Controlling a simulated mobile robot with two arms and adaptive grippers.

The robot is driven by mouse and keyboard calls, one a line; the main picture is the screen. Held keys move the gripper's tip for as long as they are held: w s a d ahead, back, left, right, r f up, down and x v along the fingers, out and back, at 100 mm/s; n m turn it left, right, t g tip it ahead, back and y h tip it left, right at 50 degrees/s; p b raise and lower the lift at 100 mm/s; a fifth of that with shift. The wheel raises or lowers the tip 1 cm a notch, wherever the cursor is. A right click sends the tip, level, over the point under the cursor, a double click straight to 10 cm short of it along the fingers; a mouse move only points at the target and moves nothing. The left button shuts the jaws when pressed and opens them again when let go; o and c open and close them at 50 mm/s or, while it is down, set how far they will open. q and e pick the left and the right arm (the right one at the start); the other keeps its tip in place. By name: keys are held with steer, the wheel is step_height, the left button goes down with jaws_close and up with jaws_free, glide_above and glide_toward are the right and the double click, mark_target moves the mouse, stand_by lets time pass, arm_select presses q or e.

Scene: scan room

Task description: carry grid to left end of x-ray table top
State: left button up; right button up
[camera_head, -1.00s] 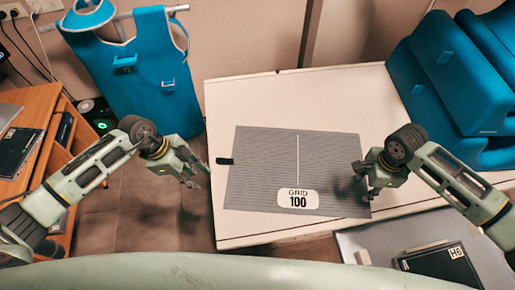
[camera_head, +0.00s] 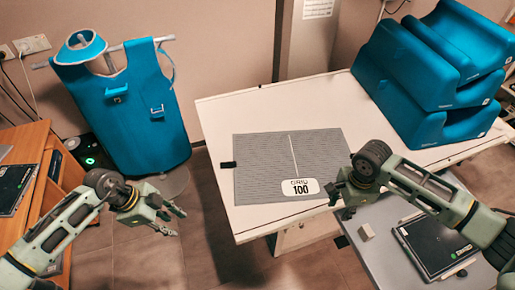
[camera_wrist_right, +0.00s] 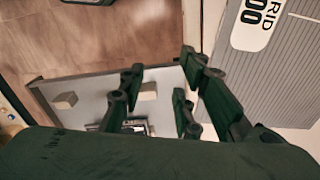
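The grid (camera_head: 262,168) is a flat grey ribbed plate with a white "GRID 100" label and a black tab at its left edge. It lies flat on the white x-ray table top (camera_head: 225,118), left of the table's middle. The right wrist view also shows part of the grid (camera_wrist_right: 275,75) at upper right. My left gripper (camera_head: 177,221) is open and empty, left of the table and apart from the grid. My right gripper (camera_head: 338,201) is by the grid's near right corner. In its wrist view its fingers (camera_wrist_right: 160,80) are spread with nothing between them.
Blue foam blocks (camera_head: 425,75) are stacked on the table's right end. A blue apron (camera_head: 125,105) hangs behind at left. A wooden desk (camera_head: 38,150) stands at far left. A grey surface (camera_head: 385,250) with a dark panel (camera_head: 437,247) and small block (camera_head: 366,232) is at near right.

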arm_select(q)
steer(key=shift+w+d+f, duration=0.2)
steer(key=shift+w, duration=0.1)
arm_select(e)
step_height(320, 180, up, 11)
steer(key=w+d, duration=0.1)
steer(key=shift+w+r, duration=0.2)
steer(key=shift+s, duration=0.1)
